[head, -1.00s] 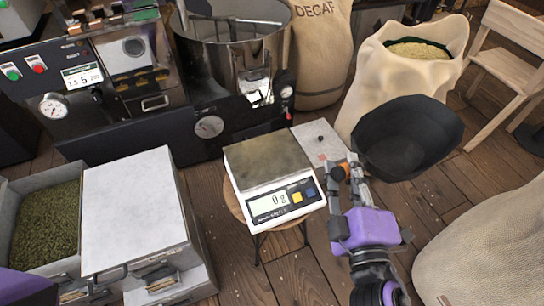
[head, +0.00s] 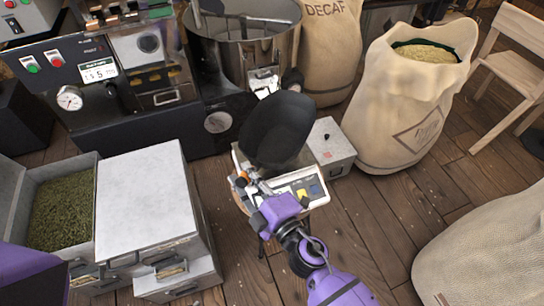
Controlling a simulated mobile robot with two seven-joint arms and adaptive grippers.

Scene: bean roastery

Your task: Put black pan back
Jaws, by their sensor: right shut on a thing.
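The black pan (head: 277,128) is a dark, deep scoop-like pan. My right gripper (head: 252,186) is shut on the near end of the pan, in front of the scale. It hides part of the scale's front, including most of the display. The inside of the pan is dark and I see no beans in it. My left gripper is out of view; only a purple part of my left arm shows at the lower left.
A grey metal box (head: 333,147) stands right of the scale. Behind is the roaster with its round metal drum (head: 245,45). Metal drawers (head: 148,190) and a bin of green beans (head: 62,207) stand at left. Sacks (head: 410,105) stand at right.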

